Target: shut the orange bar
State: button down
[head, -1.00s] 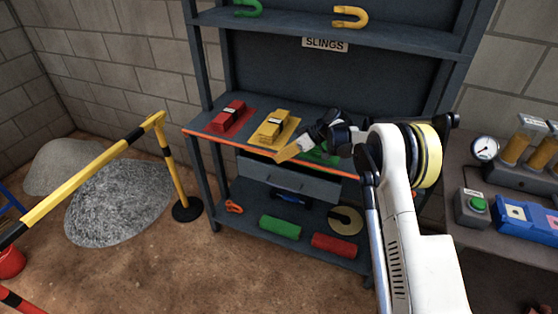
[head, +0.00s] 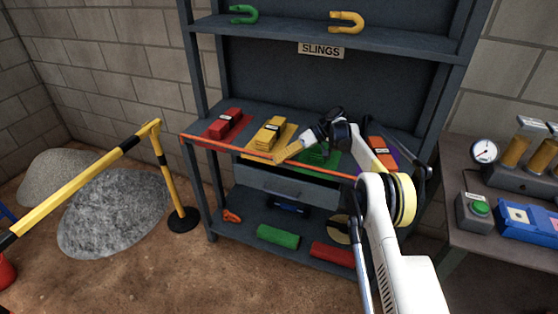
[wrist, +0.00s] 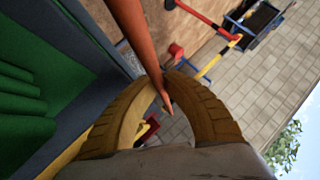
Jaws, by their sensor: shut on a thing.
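The long thin orange bar (head: 225,149) runs across the front of the grey shelf unit, along the edge of its middle shelf. My gripper (head: 281,157) is at the bar near its middle, in front of the yellow block. In the wrist view the yellow fingers of my gripper (wrist: 166,82) are closed around the bar (wrist: 140,40), which passes between them. The bar's right part goes behind my arm in the head view, so its right end is hidden.
Red (head: 224,127) and yellow (head: 270,132) blocks sit on coloured patches on the shelf (head: 200,128). A drawer (head: 285,185) is below. A yellow-black barrier (head: 95,172) stands left. A table with a gauge (head: 485,151) stands right.

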jog(key=c, duration=1.5)
grip_release()
jog(key=shift+o, duration=0.2)
